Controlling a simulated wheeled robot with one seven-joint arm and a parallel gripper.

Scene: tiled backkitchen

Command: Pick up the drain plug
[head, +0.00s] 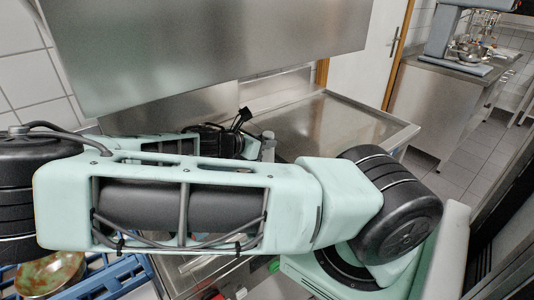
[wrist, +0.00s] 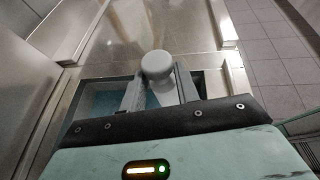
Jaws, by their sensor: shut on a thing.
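The drain plug (wrist: 157,64) shows in the wrist view as a pale grey piece with a rounded top. My gripper (wrist: 159,84) is shut on it, with one grey finger on each side. In the head view my own arm covers most of the middle, and I cannot clearly make out the plug there.
A steel worktop (head: 325,125) with a raised rim lies beyond my arm. A steel panel (head: 215,45) hangs over it. A blue crate (head: 112,277) holding a bowl (head: 50,272) is at the lower left. Tiled floor (head: 455,175) is free at the right.

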